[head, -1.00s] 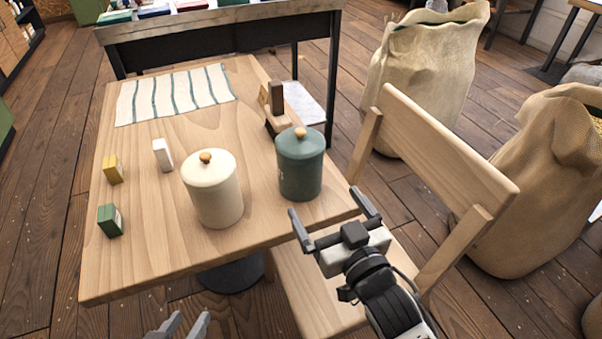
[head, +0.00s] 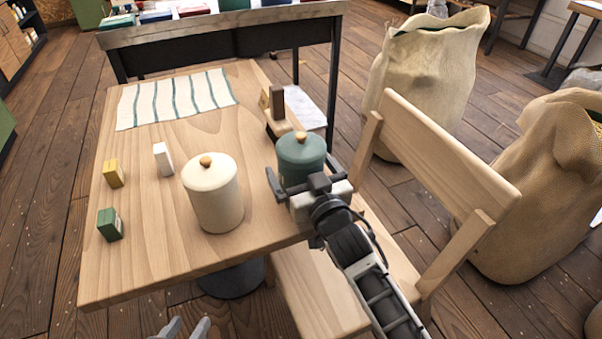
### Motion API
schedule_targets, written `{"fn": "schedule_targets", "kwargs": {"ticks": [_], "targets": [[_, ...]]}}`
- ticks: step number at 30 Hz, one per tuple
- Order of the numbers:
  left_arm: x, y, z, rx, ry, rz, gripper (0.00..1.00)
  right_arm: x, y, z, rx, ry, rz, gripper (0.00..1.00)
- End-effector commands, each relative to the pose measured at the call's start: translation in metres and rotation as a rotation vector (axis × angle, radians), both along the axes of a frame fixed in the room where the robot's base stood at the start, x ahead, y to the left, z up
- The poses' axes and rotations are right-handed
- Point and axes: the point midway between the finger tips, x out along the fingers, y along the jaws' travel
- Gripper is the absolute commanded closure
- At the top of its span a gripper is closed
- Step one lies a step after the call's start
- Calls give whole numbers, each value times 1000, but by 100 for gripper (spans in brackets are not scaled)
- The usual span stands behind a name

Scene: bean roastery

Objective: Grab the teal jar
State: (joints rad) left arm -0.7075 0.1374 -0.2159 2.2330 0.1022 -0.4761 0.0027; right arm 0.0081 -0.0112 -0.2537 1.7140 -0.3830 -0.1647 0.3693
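The teal jar (head: 301,149), with a round wooden knob on its lid, stands upright near the right edge of the wooden table (head: 150,245). The gripper hides the lower part of the jar. I cannot tell whether the fingers touch it.
A cream jar (head: 213,193) stands left of the teal jar. A wooden block piece (head: 278,118) is behind it. Small yellow (head: 113,173), white (head: 163,160) and green (head: 110,225) boxes and a striped cloth (head: 175,98) lie leftward. A wooden chair (head: 440,150) stands at right.

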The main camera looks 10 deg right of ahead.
Motion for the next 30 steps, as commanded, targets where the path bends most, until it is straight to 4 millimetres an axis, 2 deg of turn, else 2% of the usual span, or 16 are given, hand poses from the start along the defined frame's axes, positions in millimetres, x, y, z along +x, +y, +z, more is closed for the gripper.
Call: {"fn": "schedule_targets", "kwargs": {"ticks": [3,4,9,10,20,30], "targets": [[0,0,1,0,-1,0,64,0,0,0,0,1,0,0],[0,0,1,0,-1,0,64,0,0,0,0,1,0,3],[0,0,1,-1,-2,-1,64,-1,0,0,0,0,0,50],[0,0,1,-1,-2,-1,64,-1,0,0,0,0,0,56],[0,0,2,-1,-2,-1,64,0,0,5,1,-7,1,56],[-1,0,8,-3,4,-1,64,-1,0,38,2,-9,2,56]]}}
